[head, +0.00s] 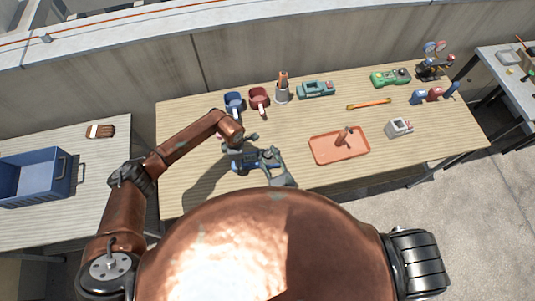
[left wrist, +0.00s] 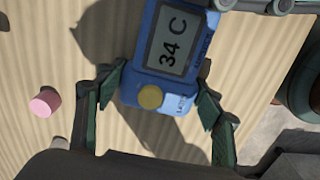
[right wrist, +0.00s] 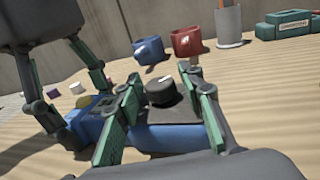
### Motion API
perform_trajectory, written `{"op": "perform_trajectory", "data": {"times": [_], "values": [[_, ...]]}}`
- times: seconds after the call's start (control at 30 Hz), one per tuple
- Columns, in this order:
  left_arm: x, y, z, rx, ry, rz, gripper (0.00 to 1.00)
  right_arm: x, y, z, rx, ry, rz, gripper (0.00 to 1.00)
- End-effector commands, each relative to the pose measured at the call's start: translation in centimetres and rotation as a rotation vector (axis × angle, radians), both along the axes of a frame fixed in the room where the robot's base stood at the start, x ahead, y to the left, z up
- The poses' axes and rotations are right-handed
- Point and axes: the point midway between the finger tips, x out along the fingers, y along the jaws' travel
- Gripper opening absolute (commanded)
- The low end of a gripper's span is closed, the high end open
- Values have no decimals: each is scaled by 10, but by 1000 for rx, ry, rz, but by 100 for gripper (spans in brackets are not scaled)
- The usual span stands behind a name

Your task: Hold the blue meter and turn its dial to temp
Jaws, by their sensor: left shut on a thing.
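The blue meter (left wrist: 143,85) is held off the table between the fingers of my left gripper (left wrist: 158,92). Its display reads "34 C", with a yellow round button (left wrist: 150,97) below it. In the head view the meter is mostly hidden by my grippers. In the right wrist view its blue body (right wrist: 150,136) lies across the picture, with a black dial (right wrist: 160,90) bearing a white mark. My right gripper (head: 274,166) has its fingers on either side of the dial, seemingly with gaps. My left gripper also shows at the left of the right wrist view (right wrist: 68,98).
Blue mug (head: 234,101), red mug (head: 259,98), a can (head: 282,96) and a teal device (head: 315,89) stand at the back. An orange tray (head: 325,157) and a pale boxy device (head: 399,127) are at right. A blue crate (head: 60,190) is on the left table.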

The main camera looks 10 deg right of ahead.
Motion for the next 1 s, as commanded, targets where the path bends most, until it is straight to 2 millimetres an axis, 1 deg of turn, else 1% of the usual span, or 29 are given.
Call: {"op": "perform_trajectory", "data": {"times": [0.03, 0.07, 0.47, 0.67, 0.9, 1.0], "values": [[0, -1, 0, -2, -1, 0, 22, 0, 0, 0, 0, 0, 0, 30], [0, -1, 0, -2, -1, 0, 22, 0, 0, 0, 0, 0, 0, 28], [0, -1, 0, -2, -1, 0, 22, 0, 0, 0, 0, 0, 0, 1], [0, -1, 0, -2, -1, 0, 22, -1, 2, 0, 6, 1, -39, 0], [0, -1, 0, -1, -1, 0, 22, 0, 2, 0, 7, 2, -217, 0], [0, 0, 0, -1, -1, 0, 22, 0, 1, 0, 4, 1, -265, 0]]}}
